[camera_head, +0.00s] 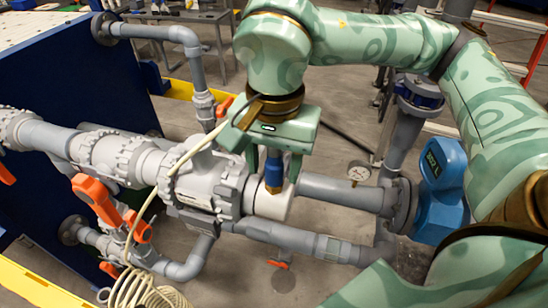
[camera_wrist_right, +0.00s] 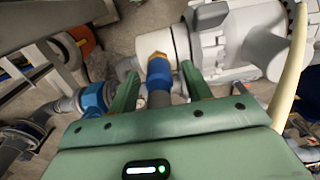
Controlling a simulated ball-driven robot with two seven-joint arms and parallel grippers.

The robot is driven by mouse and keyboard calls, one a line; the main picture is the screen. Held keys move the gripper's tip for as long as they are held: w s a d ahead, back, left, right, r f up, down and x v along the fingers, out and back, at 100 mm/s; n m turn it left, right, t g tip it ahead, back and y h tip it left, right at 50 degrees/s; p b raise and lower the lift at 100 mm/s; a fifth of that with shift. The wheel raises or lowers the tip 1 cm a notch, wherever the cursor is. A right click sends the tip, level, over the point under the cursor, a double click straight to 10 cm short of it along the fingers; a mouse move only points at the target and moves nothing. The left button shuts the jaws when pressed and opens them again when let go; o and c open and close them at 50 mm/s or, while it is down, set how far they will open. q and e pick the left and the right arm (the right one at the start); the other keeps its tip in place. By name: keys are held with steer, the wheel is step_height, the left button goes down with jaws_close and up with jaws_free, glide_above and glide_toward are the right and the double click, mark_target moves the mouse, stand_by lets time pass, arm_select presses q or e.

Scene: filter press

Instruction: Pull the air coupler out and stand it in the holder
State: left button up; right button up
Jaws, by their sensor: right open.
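The blue air coupler (camera_head: 273,170) points down at the white pipe collar (camera_head: 268,204) in the middle of the head view. In the right wrist view the blue coupler (camera_wrist_right: 158,72) has a brass-coloured fitting (camera_wrist_right: 154,57) at its far end, against the white pipe. My right gripper (camera_head: 274,175) is above the pipe, pointing down, with its fingers apart on either side of the coupler. In the wrist view the right gripper (camera_wrist_right: 160,70) shows gaps beside the coupler. I cannot make out the holder. My left gripper is out of view.
A cream hose (camera_head: 178,163) runs from near my right gripper down to a coil (camera_head: 145,292). Orange valve handles (camera_head: 97,198) stand left of the coupler. Grey pipes surround the spot.

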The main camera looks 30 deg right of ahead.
mark_target(275, 153)
steer(key=shift+s+f, duration=0.3)
steer(key=shift+f, duration=0.25)
jaws_close()
steer(key=shift+r, duration=0.25)
steer(key=shift+w+r+p, duration=0.2)
steer(key=shift+r+p, duration=0.2)
steer(key=shift+r, duration=0.1)
steer(key=shift+s+d+r+p, duration=0.1)
steer(key=shift+r+p, duration=0.25)
steer(key=shift+r, duration=0.3)
steer(key=shift+r+p, duration=0.5)
steer(key=shift+r, duration=0.25)
steer(key=shift+r+p, duration=0.8)
steer(key=shift+r, duration=0.4)
